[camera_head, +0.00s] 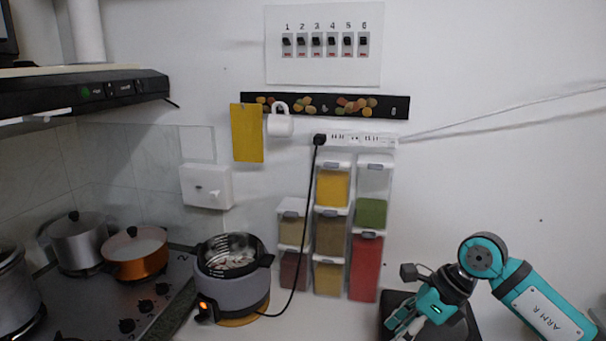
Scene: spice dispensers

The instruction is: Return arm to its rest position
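My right arm, teal and black, comes in from the right. Its gripper (402,322) points down and left at the lower right, over or beside a dark flat object (462,328) on the counter. The fingers are small and partly cut off by the lower edge, so I cannot tell whether they are open or shut. I see nothing held in them. My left gripper is not in view. The stacked spice dispensers stand against the wall left of my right gripper; the nearest is the red one (365,268).
A grey cooker (233,292) with an orange light and a black cord plugged into the power strip (362,139) stands left of the dispensers. A stove with an orange pot (136,257) and a lidded steel pot (77,247) is at left. Some white counter (310,322) is bare before the dispensers.

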